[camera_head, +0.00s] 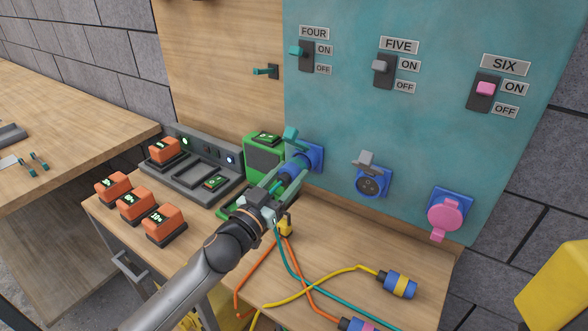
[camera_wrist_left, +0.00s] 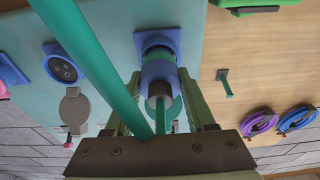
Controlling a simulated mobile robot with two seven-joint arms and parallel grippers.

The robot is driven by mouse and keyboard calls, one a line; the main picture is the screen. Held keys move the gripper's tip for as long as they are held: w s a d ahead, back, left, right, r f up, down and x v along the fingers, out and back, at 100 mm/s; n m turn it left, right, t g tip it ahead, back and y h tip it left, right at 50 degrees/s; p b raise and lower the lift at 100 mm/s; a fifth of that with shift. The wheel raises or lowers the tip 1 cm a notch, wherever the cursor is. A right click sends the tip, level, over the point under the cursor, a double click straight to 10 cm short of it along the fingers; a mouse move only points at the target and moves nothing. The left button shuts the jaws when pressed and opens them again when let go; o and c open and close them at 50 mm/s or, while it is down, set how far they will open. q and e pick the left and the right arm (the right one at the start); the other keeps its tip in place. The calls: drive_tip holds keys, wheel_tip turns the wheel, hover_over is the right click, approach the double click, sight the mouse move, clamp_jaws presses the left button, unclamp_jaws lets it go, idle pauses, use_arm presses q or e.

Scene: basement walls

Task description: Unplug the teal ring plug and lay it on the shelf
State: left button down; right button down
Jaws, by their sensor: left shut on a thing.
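The teal ring plug (camera_head: 292,171) is a blue plug at socket four (camera_head: 315,156), whose teal lid (camera_head: 292,137) stands open. My left gripper (camera_head: 284,177) is shut on the plug. In the left wrist view the plug (camera_wrist_left: 158,90) sits between the fingers, against the blue socket (camera_wrist_left: 158,42); how deep it is seated cannot be told. Its teal cable (camera_wrist_left: 90,60) crosses that view, and in the head view it runs down over the wooden shelf (camera_head: 335,255). The switch under FOUR (camera_head: 305,54) has its teal lever up by ON. My right gripper is not in view.
A yellow-ringed plug (camera_head: 398,284) and crossing orange and yellow cables lie on the shelf. Orange batteries (camera_head: 163,222), a grey charger (camera_head: 200,172) and a green unit (camera_head: 264,155) stand left. Socket five (camera_head: 372,182) is open; pink-lidded socket six (camera_head: 446,214) is right. Bare shelf shows below the sockets.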

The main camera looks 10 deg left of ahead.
use_arm(q)
drive_tip(key=shift+s, duration=0.1)
idle(0.3)
drive_tip(key=shift+r+p+v, duration=0.25)
drive_tip(key=shift+p+v, duration=0.1)
drive_tip(key=shift+v, duration=1.15)
drive_tip(key=shift+r+p+v, duration=0.2)
drive_tip(key=shift+p+v, duration=0.1)
drive_tip(key=shift+v, duration=1.15)
